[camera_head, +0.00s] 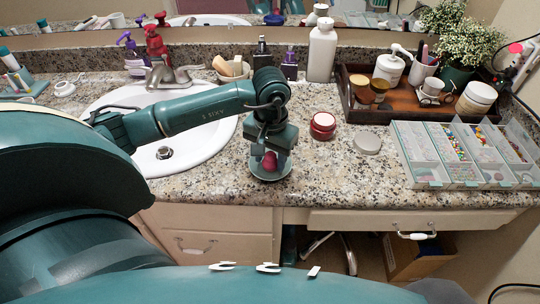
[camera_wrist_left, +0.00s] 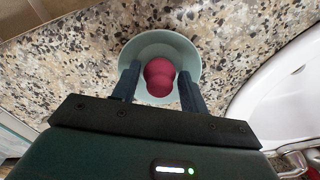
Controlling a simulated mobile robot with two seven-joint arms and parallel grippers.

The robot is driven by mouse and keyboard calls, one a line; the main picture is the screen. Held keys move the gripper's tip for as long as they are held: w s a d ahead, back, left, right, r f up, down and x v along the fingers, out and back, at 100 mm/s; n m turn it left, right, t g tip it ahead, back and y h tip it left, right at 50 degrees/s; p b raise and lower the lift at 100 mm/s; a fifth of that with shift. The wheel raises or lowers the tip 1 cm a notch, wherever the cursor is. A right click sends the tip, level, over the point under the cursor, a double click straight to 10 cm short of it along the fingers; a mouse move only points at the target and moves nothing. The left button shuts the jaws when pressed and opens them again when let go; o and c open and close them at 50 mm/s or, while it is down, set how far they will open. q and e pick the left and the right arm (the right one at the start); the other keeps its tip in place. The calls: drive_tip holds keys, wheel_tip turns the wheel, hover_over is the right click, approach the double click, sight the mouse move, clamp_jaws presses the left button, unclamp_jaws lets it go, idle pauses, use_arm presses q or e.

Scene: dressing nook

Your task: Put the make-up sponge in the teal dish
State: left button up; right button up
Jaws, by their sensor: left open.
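The make-up sponge (camera_wrist_left: 159,76) is dark pink with a narrowed waist. It is in the teal dish (camera_wrist_left: 182,47), a shallow pale teal round dish on the granite counter. In the head view the sponge (camera_head: 270,161) shows just below my left gripper (camera_head: 268,158), and the dish rim (camera_head: 257,174) shows around it. My left gripper (camera_wrist_left: 159,88) is open, with one finger on each side of the sponge and gaps between. The fingers reach over the dish. Whether the sponge touches the dish bottom is hard to tell. My right gripper is out of view.
The white sink (camera_head: 200,150) lies left of the dish. A red jar (camera_head: 322,126) and a round silver lid (camera_head: 367,143) stand to the right. A clear bead organizer (camera_head: 465,155) and a wooden tray (camera_head: 395,110) are farther right. The counter's front edge is close to the dish.

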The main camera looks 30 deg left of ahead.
sight(270, 154)
use_arm(q)
wheel_tip(270, 154, up, 12)
drive_tip(key=s+d+f+n+g+h, duration=0.1)
drive_tip(key=s+d+n+g+h, duration=0.25)
drive_tip(key=d, duration=0.65)
drive_tip(key=s+d+f+n+h, duration=0.2)
drive_tip(key=s+d+h, duration=0.3)
drive_tip(key=d+h, duration=0.3)
drive_tip(key=d+r+n+t+h, duration=0.65)
drive_tip(key=r+n+h, duration=0.35)
drive_tip(key=n, duration=0.8)
drive_tip(key=w+a+f+n+t+y, duration=0.1)
drive_tip(key=a+f+n+t+y, duration=0.25)
drive_tip(key=n, duration=0.65)
drive_tip(key=w+a+f+n+t+y, duration=0.1)
drive_tip(key=w+f+n+t+y, duration=0.2)
drive_tip(key=n+t, duration=0.6)
drive_tip(key=a+f+n+t+y, duration=0.3)
drive_tip(key=n+y, duration=0.1)
drive_tip(key=n, duration=0.8)
drive_tip(key=s+a+f+n+g+y, duration=0.1)
drive_tip(key=s+f+n+g+y, duration=0.2)
drive_tip(key=f+n, duration=0.4)
drive_tip(key=s+a+f+n+g+y, duration=0.2)
drive_tip(key=s+f+n+g+y, duration=0.1)
drive_tip(key=f+n, duration=0.4)
drive_tip(key=shift+s+f+n, duration=0.3)
drive_tip(key=shift+s+n, duration=0.05)
drive_tip(key=shift+s, duration=0.45)
